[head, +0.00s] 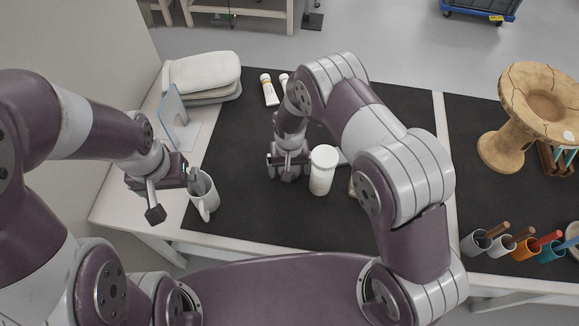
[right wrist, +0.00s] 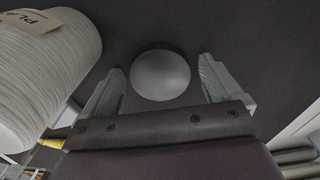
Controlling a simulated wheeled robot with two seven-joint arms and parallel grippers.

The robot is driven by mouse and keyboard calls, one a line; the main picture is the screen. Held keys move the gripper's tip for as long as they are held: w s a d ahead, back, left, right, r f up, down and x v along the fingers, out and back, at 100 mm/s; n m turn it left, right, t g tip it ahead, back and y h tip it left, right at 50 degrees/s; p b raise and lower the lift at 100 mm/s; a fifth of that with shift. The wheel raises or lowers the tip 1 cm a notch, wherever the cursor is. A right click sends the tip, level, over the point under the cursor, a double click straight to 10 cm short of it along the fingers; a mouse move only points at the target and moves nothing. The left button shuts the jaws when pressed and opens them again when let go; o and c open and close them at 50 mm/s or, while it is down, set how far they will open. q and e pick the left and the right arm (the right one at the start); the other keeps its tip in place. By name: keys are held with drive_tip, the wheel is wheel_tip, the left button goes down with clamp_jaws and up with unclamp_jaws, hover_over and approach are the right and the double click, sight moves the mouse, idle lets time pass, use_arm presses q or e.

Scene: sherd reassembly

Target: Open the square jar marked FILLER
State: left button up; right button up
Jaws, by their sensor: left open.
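No jar with a readable FILLER mark shows in either view. A white round jar (head: 322,170) stands upright on the black mat, just right of my right gripper (head: 288,172). A white ribbed cylinder (right wrist: 45,65) with a label reading "PLA" fills the left of the right wrist view. There my right gripper (right wrist: 160,85) is open, with a pale round disc (right wrist: 160,75) between its fingers and gaps on both sides; I cannot tell what it is. My right arm hides part of the mat. My left gripper (head: 172,196) is open beside a grey mug.
The grey mug (head: 203,196) stands at the mat's left edge. Cups with tools (head: 475,243) and a cracked clay vessel (head: 503,140) stand right. The mat's front left is clear.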

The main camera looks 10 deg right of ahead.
drive_tip(key=shift+r, duration=0.1)
wheel_tip(320, 180, up, 12)
drive_tip(key=shift+b, duration=0.35)
drive_tip(key=shift+a, duration=0.1)
